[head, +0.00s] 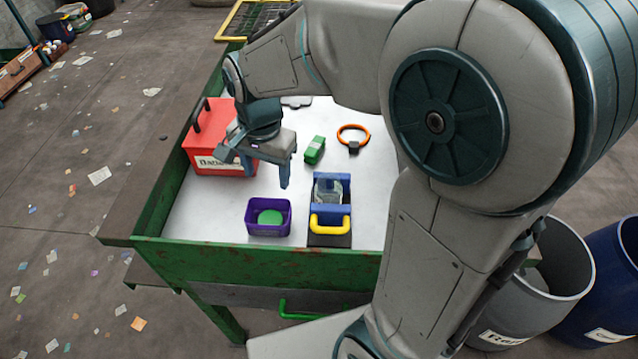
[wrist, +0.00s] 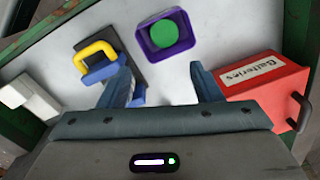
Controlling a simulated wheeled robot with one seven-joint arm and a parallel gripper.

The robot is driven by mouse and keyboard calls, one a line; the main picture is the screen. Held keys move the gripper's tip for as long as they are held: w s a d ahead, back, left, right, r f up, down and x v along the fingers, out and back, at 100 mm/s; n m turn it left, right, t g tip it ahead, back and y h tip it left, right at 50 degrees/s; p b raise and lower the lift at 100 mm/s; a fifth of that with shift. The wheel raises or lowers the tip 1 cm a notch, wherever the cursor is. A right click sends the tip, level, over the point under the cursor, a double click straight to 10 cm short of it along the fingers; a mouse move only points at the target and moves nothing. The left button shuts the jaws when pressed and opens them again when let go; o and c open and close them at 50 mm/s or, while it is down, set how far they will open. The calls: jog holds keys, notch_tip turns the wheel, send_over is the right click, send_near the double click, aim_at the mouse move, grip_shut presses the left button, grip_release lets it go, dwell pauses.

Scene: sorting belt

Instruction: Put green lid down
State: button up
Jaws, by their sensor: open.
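The green lid (head: 270,217) lies flat inside a small purple bin (head: 251,227) near the front edge of the white table top. In the wrist view the lid (wrist: 164,34) shows as a round green disc, with the purple bin's wall (wrist: 183,52) around it. My gripper (head: 266,179) is open and empty. It hangs above the table, behind the purple bin and apart from it. In the wrist view the two fingers (wrist: 165,85) are spread wide with nothing between them but bare table.
A red Batteries box (head: 213,137) stands left of my gripper. Right of the bin is a blue fixture (head: 331,192) with a clear container and a yellow handle (head: 330,224). A green block (head: 315,150) and an orange ring (head: 353,130) lie behind. The table has a green rim (head: 180,248).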

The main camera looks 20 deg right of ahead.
jog(key=s+d+r+n+t, duration=0.2)
jog(key=s+d+n, duration=0.5)
jog(key=s+d, duration=0.4)
jog(key=shift+s+n+t, duration=0.15)
jog(key=shift+n+t, duration=0.15)
jog(key=shift+n, duration=0.1)
